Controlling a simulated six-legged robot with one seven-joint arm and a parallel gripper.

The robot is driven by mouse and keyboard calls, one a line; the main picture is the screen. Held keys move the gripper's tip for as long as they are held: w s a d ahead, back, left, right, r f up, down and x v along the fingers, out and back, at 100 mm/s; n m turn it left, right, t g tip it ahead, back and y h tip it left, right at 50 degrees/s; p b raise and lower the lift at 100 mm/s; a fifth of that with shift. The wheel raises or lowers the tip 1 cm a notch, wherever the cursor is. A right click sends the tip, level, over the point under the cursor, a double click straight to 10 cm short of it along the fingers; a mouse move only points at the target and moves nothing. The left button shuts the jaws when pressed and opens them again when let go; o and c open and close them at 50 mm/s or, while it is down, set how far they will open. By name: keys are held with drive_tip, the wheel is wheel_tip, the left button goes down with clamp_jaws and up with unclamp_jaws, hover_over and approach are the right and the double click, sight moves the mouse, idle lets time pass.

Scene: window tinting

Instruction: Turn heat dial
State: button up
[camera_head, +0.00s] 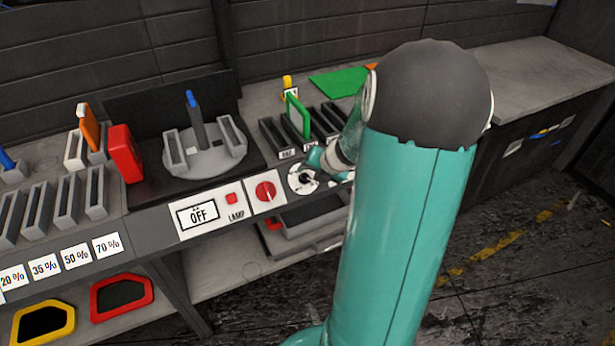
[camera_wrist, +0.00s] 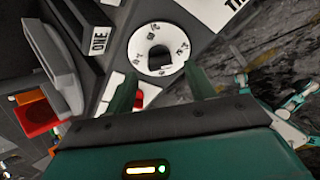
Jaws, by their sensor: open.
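A round white dial (camera_head: 302,178) with a dark knob sits on the bench's front panel, partly covered by my arm. In the wrist view the same dial (camera_wrist: 160,30) has small marks around its rim, too small to read. My gripper (camera_wrist: 160,74) is open, its two fingers apart on either side of the dial's lower part, with nothing between them. Whether they touch the dial cannot be told. In the head view my gripper (camera_head: 312,160) is just above the dial. A red knob (camera_head: 265,191) is to the left of it. No heat label is readable.
A panel reading OFF (camera_head: 198,215) and a red lamp button (camera_head: 231,198) are further left. A grey rack (camera_head: 275,137) with a green piece (camera_head: 298,117) stands behind the dial. A round grey fixture (camera_head: 205,155) and a red block (camera_head: 125,153) stand to the left.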

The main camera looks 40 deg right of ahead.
sight(307, 177)
drive_tip(key=shift+x, duration=1.95)
drive_tip(key=shift+w, duration=0.1)
drive_tip(key=c, duration=1)
